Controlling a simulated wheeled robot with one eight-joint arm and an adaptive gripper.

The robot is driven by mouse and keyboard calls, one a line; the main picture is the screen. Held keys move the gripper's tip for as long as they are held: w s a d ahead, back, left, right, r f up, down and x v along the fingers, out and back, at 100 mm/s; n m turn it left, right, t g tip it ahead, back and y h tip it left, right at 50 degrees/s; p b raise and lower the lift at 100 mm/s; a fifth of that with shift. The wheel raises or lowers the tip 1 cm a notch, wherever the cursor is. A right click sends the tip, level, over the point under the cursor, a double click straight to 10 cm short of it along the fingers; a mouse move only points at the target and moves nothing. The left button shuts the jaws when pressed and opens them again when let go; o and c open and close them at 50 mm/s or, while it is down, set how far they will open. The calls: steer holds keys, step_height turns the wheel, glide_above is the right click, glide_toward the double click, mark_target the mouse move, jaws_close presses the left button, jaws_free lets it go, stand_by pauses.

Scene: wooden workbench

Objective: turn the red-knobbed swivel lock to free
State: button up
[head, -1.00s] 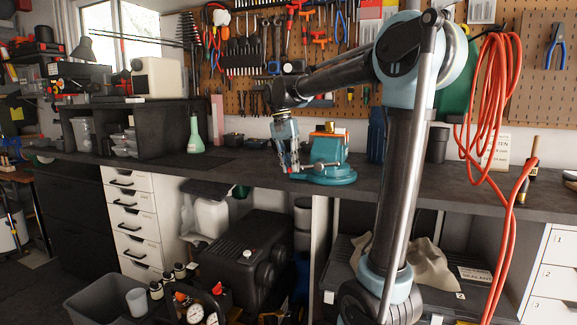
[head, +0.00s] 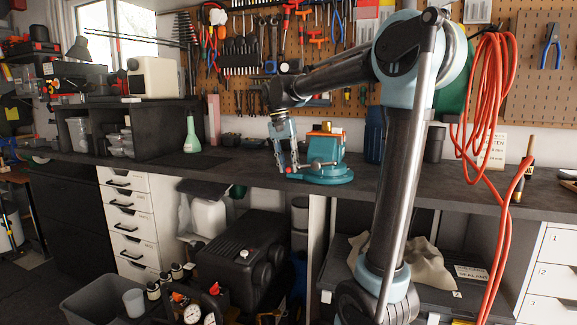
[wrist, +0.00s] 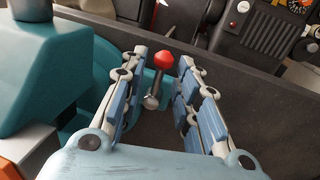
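The swivel lock is a short metal lever (wrist: 152,98) with a round red knob (wrist: 163,61), low at the side of a teal bench vise (head: 326,155). In the wrist view the knob and lever stand between the two fingers of my gripper (wrist: 161,65). The fingers are apart, with a visible gap on each side of the knob, and no contact shows. In the head view my gripper (head: 288,163) points down at the left side of the vise, and the knob is a small red spot by the fingertips. The vise body fills the left of the wrist view.
The vise stands on the dark workbench (head: 240,166) near its front edge. A green bottle (head: 192,137) stands to the left and a blue container (head: 375,136) to the right. Orange cable (head: 478,110) hangs at the right. Bench space left of my gripper is clear.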

step_height(320, 180, up, 12)
steer(key=a, duration=0.2)
steer(key=shift+w+f, duration=0.15)
steer(key=shift+w, duration=0.3)
steer(key=shift+s+a, duration=0.1)
